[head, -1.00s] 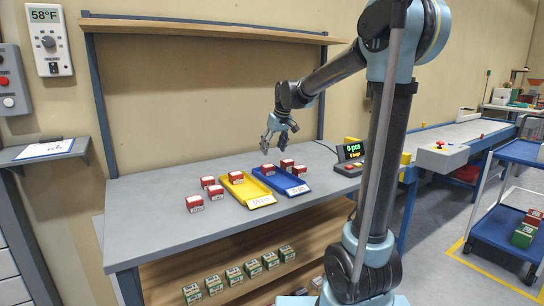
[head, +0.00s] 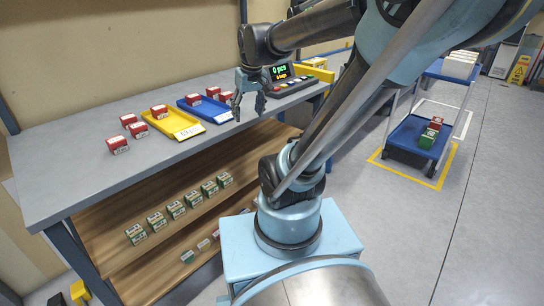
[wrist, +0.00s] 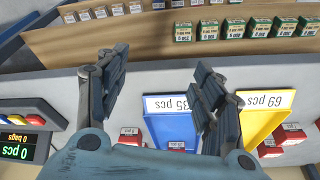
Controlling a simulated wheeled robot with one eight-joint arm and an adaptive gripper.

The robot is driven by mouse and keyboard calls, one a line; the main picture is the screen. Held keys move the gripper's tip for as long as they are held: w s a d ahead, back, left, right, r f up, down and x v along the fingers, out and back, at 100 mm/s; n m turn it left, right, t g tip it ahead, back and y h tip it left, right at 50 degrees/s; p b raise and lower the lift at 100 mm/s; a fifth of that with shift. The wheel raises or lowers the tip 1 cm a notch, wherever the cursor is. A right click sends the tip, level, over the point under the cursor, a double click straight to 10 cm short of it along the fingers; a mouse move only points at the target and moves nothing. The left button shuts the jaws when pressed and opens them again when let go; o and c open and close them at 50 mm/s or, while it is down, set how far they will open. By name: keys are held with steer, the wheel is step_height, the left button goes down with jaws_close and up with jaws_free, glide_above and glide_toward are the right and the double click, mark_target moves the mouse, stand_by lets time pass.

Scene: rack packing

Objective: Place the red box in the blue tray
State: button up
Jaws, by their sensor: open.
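The blue tray (head: 207,107) lies on the grey table with a white label at its front end. One red box (head: 193,99) sits in it; the wrist view shows this box (wrist: 176,146) partly hidden by my gripper. Two red boxes (head: 213,92) (head: 225,97) stand beside the tray on its right, close to my gripper. One red box (head: 160,111) is in the yellow tray (head: 167,123). Three more red boxes (head: 117,145) stand left of the yellow tray. My gripper (head: 248,108) is open and empty, above the table's front edge, right of the blue tray.
A counter display (head: 281,73) with buttons stands at the table's right, close behind my gripper. A lower wooden shelf (head: 160,245) holds several green boxes (head: 177,210). A blue cart (head: 408,138) with red and green boxes stands at the right. Floor between is clear.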

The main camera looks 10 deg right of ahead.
steer(key=s+d+f+m, duration=0.2)
steer(key=s+d+f, duration=0.3)
steer(key=s+f, duration=0.6)
steer(key=shift+s+d+m+g+h, duration=0.15)
steer(key=shift+s+m+g+h, duration=0.2)
steer(key=shift+s, duration=0.9)
